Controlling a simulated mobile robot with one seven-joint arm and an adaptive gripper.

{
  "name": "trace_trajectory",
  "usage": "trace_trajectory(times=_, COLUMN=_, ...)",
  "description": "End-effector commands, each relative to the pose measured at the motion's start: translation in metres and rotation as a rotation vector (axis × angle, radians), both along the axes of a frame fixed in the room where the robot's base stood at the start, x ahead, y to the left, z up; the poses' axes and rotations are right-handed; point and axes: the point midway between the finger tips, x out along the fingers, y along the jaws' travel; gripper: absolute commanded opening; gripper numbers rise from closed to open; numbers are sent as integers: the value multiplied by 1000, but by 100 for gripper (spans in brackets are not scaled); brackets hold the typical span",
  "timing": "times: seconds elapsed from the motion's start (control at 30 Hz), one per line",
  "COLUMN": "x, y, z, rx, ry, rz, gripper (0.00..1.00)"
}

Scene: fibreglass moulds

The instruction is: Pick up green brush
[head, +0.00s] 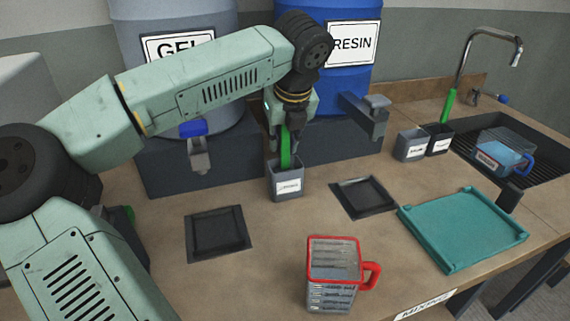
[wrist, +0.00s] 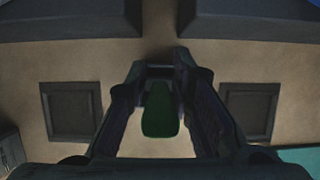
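A green brush handle (head: 286,150) stands upright in a small grey labelled cup (head: 287,187) in front of the dark drum stand. My gripper (head: 286,138) points down over the cup, with its fingers on either side of the handle. In the wrist view the green handle (wrist: 160,112) lies between the two fingers of my gripper (wrist: 160,85). Narrow gaps show beside the handle, so the gripper looks open around it. The brush's lower end is hidden in the cup. Another green handle (head: 448,105) stands in a dark cup near the sink.
A clear red-rimmed jug (head: 334,272) stands at the front. Dark square plates (head: 218,232) (head: 364,197) lie either side of the cup. A teal tray (head: 462,230) is at right, near the sink. A blue drum tap (head: 197,145) and a grey tap (head: 368,112) jut out nearby.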

Motion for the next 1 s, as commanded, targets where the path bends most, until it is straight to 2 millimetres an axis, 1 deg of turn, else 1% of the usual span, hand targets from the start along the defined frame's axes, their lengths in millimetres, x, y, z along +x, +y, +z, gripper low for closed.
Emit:
trace_trajectory(times=0.03, x=0, y=0, z=0, rx=0, ry=0, rz=0, gripper=16)
trace_trajectory(times=0.27, x=0, y=0, z=0, rx=0, ry=0, rz=0, gripper=1)
trace_trajectory(times=0.73, x=0, y=0, z=2, rx=1, ry=-1, rz=0, gripper=0)
trace_trajectory(times=0.87, x=1, y=0, z=18, rx=0, ry=-5, rz=3, gripper=0)
trace_trajectory(times=1.0, x=1, y=-1, z=46, rx=1, ry=-5, rz=2, gripper=0)
